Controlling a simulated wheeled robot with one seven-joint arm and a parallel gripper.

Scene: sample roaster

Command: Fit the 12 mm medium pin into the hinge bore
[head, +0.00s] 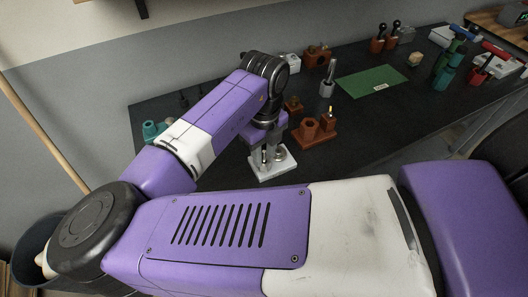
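My gripper (267,156) points down at a white block (284,170) near the front edge of the dark bench. Its fingers are at the block's top, and a thin grey upright shape shows between or beside them. I cannot tell whether this is a held pin or part of the block. A brown holder (323,137) stands just right of my gripper, with a brass-tipped upright piece (330,113) in it. A light metal pin-like piece (331,70) stands in a small grey block farther back. I cannot tell which piece is the 12 mm pin; no hinge bore is clearly visible.
A green mat (372,82) lies on the bench (360,140). Teal cylinders (150,131) stand at the left end. Bench right of the brown holder is clear.

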